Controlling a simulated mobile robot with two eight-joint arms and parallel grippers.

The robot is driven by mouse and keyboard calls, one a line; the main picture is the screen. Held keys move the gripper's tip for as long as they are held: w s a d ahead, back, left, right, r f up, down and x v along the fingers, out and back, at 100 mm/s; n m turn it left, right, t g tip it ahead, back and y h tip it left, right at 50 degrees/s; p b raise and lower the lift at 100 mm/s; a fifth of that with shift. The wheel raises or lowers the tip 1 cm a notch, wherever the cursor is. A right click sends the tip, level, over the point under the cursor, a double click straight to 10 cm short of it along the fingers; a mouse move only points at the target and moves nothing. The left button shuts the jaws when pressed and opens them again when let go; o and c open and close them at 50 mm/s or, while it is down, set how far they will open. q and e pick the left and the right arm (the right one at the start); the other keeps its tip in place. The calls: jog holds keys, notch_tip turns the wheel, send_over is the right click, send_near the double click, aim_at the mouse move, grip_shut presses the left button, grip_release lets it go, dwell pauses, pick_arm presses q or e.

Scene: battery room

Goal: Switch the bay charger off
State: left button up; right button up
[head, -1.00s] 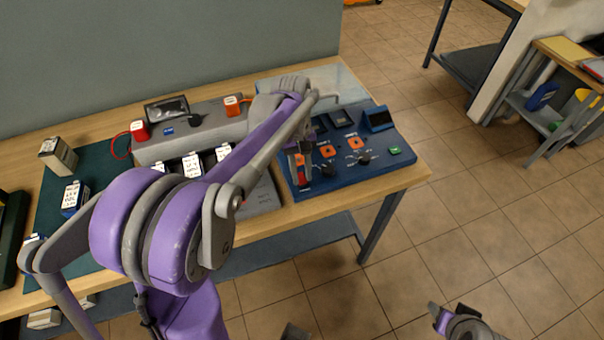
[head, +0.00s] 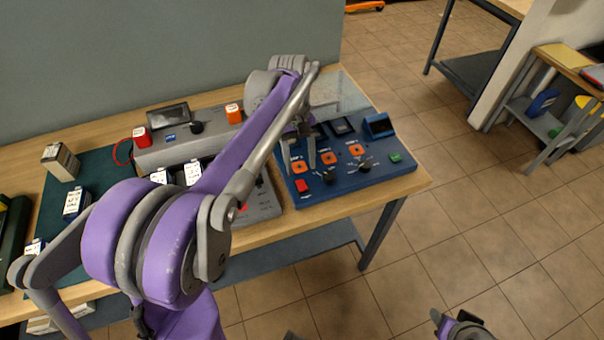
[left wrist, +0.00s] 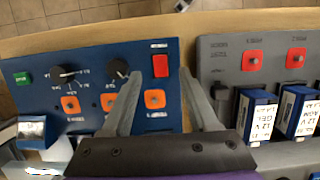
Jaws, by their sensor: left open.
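A grey charger unit (head: 262,207) with white-topped batteries in its bays stands on the bench, partly hidden by my left arm. It also shows at the right of the left wrist view (left wrist: 222,48). A blue panel (head: 340,188) beside it carries a red switch (head: 303,186), orange squares, black knobs and a green button. My left gripper (head: 308,158) is open and empty above the blue panel. In the left wrist view the red switch (left wrist: 160,65) lies between the fingertips, apart from them. My right gripper (head: 451,318) is low over the floor; its jaws are unclear.
A grey box (head: 215,138) with a dark screen, a knob and red and orange blocks stands behind the charger. A dark green mat (head: 100,172) with loose batteries lies at left. The wooden bench's (head: 402,186) right end is clear, with open tiled floor beyond.

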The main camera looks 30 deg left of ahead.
pick_arm(q)
jog(key=v, duration=0.5)
jog(key=shift+f, duration=0.1)
dwell(0.3)
jog(key=s+d+f+m+t+y, duration=0.1)
jog(key=s+d+f+m+t, duration=0.2)
jog(key=s, duration=0.5)
jog(key=s+d+f+m+t+y, duration=0.1)
jog(key=s+d+f+m+t, duration=0.3)
jog(key=s+d+f+m, duration=0.1)
jog(key=s+f+m, duration=0.1)
jog(key=s+f, duration=0.1)
jog(key=s, duration=0.1)
jog(key=shift+s+d+m, duration=0.2)
jog(key=shift+s+m, duration=0.1)
jog(key=shift+s+d+f, duration=0.1)
jog(key=shift+s+f, duration=0.1)
jog(key=shift+f, duration=0.2)
jog(key=shift+c, duration=0.2)
